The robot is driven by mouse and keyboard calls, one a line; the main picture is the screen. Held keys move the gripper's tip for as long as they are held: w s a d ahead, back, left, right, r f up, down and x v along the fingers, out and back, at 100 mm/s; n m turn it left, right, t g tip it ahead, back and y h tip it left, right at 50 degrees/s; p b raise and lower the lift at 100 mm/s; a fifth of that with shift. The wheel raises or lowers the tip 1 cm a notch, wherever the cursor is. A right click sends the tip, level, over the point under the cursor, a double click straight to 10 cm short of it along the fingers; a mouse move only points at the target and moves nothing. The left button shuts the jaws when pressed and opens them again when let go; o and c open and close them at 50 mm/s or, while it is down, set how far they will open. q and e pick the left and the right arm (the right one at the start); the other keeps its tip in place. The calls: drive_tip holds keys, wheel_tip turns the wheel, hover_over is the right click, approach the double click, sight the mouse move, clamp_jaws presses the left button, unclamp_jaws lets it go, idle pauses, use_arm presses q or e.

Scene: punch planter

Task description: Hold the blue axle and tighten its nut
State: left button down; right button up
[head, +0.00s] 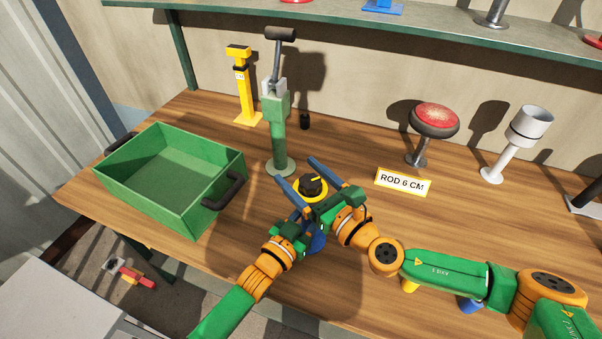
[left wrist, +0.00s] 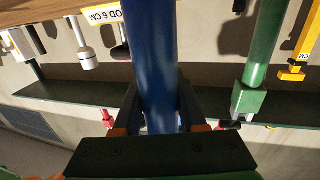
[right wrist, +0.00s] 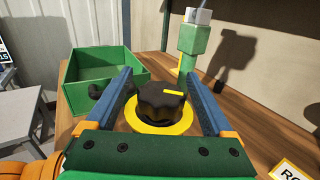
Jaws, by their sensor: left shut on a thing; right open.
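The blue axle (left wrist: 150,50) runs between the fingers of my left gripper (left wrist: 163,110), which is shut on it; in the head view a bit of blue (head: 318,240) shows below the grippers. The nut (head: 312,186) is a black lobed knob with a yellow mark, on a yellow disc (right wrist: 183,127). My right gripper (right wrist: 158,73) is open, with one blue finger on each side of the nut (right wrist: 163,103). Gaps show between fingers and nut in the right wrist view. My left gripper (head: 290,233) is partly hidden in the head view.
A green open crate (head: 170,178) stands to the left. A green press-like stand (head: 279,135) and a yellow post (head: 243,90) stand behind the nut. A sign reading "ROD 6 CM" (head: 403,181), a red-topped stool shape (head: 433,122) and a white cup stand (head: 515,145) stand right.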

drive_tip(key=shift+w+a, duration=0.1)
drive_tip(key=shift+c, duration=0.3)
clamp_jaws()
drive_tip(key=shift+m+t+h, duration=0.4)
drive_tip(key=shift+h, duration=0.1)
drive_tip(key=m+t+h, duration=0.1)
drive_tip(key=h, duration=0.1)
drive_tip(key=m+t+h, duration=0.1)
drive_tip(key=m+h, duration=0.1)
drive_tip(key=d+m+t+h, duration=0.1)
drive_tip(key=m+h, duration=0.1)
drive_tip(key=shift+w+h, duration=0.3)
drive_tip(key=shift+h, duration=0.1)
drive_tip(key=m+h, duration=0.1)
drive_tip(key=h, duration=0.2)
drive_tip(key=d+m+h, duration=0.1)
drive_tip(key=m+h, duration=0.1)
drive_tip(key=h, duration=0.1)
drive_tip(key=m+h, duration=0.2)
drive_tip(key=shift+d+h, duration=0.35)
drive_tip(key=shift+h, duration=0.05)
drive_tip(key=shift+m+h, duration=0.3)
drive_tip(key=shift+m, duration=0.1)
